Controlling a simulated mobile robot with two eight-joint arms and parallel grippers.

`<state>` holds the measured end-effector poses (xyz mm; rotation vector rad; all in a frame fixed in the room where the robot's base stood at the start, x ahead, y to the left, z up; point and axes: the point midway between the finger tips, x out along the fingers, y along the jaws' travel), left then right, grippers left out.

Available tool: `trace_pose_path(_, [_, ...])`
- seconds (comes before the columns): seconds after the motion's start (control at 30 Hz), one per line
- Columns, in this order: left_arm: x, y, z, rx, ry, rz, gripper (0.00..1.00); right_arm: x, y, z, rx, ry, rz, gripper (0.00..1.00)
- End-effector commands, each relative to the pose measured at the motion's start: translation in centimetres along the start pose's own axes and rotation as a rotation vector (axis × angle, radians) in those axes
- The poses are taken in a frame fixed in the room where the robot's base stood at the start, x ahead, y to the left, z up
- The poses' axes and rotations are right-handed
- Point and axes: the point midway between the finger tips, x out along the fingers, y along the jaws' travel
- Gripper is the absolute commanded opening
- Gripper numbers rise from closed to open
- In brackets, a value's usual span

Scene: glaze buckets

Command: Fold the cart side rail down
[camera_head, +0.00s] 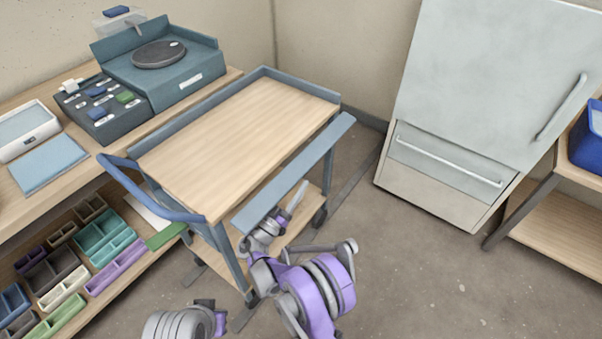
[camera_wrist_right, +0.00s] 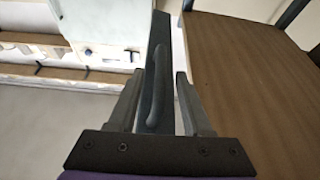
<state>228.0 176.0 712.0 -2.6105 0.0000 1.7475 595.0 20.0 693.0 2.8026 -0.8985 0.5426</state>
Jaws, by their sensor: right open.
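The cart (camera_head: 210,240) has a wooden top (camera_head: 235,140) with upright blue-grey rims at its far and left sides. Its side rail (camera_head: 295,172) is a long blue-grey strip along the right side, lying outward of the top with its broad face showing. In the right wrist view, my right gripper (camera_wrist_right: 159,76) is open, its fingers on either side of a dark upright bar with a rounded handle-like ridge (camera_wrist_right: 157,90), which looks like the rail. I cannot tell whether the fingers touch it. In the head view the right gripper is by the rail's near end, partly hidden. My left gripper does not show.
A bench (camera_head: 20,210) with a turntable unit (camera_head: 160,70) and trays stands left of the cart. A blue push handle (camera_head: 150,195) sticks out at the cart's near left. A pale cabinet (camera_head: 480,90) stands at the back right. The floor (camera_head: 430,270) on the right is clear.

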Motion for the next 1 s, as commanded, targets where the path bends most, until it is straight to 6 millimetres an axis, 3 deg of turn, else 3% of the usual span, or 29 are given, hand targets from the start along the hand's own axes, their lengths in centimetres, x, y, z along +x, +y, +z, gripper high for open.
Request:
trace_pose_path(0.23, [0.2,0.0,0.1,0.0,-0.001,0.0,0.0,3.5,0.0,0.0,-0.002,0.0,0.0,0.5])
trace_pose_path(0.63, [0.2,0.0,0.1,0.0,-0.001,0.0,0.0,4.2,0.0,0.0,-0.001,0.0,-0.001,0.5])
trace_pose_path(0.9, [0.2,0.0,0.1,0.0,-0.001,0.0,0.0,4.2,0.0,0.0,-0.001,0.0,-0.001,0.01])
trace_pose_path(1.0, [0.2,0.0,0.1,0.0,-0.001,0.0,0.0,4.2,0.0,0.0,-0.001,0.0,-0.001,0.0])
